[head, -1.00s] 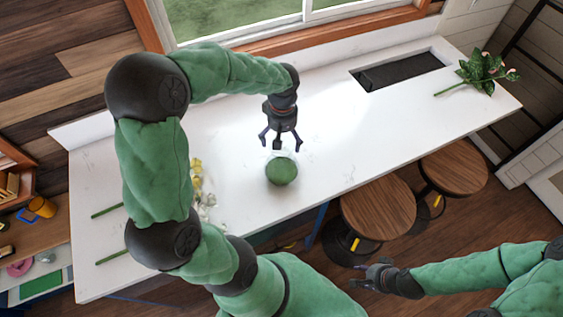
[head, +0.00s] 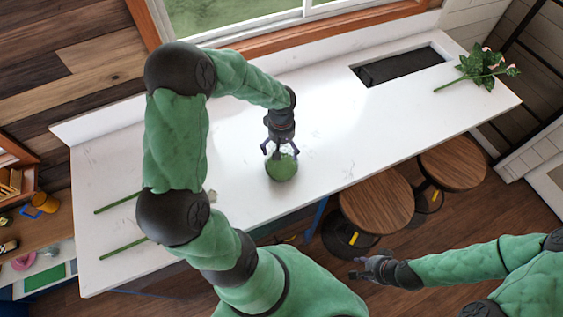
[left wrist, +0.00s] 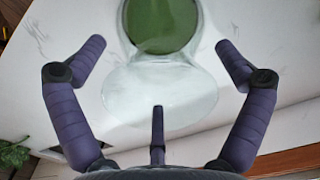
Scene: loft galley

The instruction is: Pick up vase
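The vase (head: 282,168) stands on the white counter, with a rounded green body and what looks like a clear glass part by my left gripper. In the left wrist view its green part (left wrist: 162,22) is at the top, and the clear part reaches down between the fingers. My left gripper (head: 278,151) is open, right at the vase in the head view. In the left wrist view its fingers (left wrist: 160,75) are spread wide on both sides of the glass; contact is not clear. My right gripper (head: 357,268) looks open and empty, low beside the stools.
The white counter (head: 330,120) has a dark recessed sink (head: 400,66) at the back. A leafy flower stem (head: 480,68) lies at its right end. Two green stems (head: 120,203) lie at the left, partly behind my left arm. Wooden stools (head: 377,203) stand along the front edge.

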